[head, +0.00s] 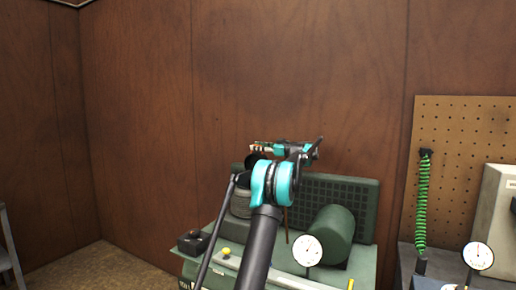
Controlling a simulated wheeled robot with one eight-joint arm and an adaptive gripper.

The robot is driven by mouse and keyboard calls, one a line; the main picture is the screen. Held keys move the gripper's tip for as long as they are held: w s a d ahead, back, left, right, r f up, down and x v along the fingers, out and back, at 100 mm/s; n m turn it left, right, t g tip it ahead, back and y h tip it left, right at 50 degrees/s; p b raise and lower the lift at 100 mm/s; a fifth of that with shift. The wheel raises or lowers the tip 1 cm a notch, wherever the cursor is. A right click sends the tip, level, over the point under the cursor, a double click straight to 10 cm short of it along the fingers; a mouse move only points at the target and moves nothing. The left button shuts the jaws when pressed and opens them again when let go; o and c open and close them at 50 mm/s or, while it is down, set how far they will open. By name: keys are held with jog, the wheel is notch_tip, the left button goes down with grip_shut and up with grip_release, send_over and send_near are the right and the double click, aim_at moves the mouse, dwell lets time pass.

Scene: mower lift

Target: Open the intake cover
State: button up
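A green machine (207,262) stands against the brown panelled wall. On it are a dark green cylinder (336,229), a ribbed grey cylinder (240,204) and a dark green grille panel (362,205) at the back. No part is clearly recognisable as the intake cover; my arm hides some of the machine. My arm rises from the bottom across the machine's middle. My gripper (257,155) is small in view, near the top of the ribbed cylinder. Its distance from that cylinder and whether its fingers are open cannot be made out.
A round white gauge (307,251) stands at the machine's front, with a black part (193,242) at its left. At right are a pegboard (467,150), a green coiled hose (422,200) and another gauge (478,256).

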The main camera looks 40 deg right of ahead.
grip_shut()
jog(key=shift+a, duration=0.1)
jog(key=shift+s+a, duration=0.3)
jog(key=shift+a, duration=0.35)
jog(key=shift+s+a, duration=0.3)
jog(key=shift+a, duration=0.3)
grip_release()
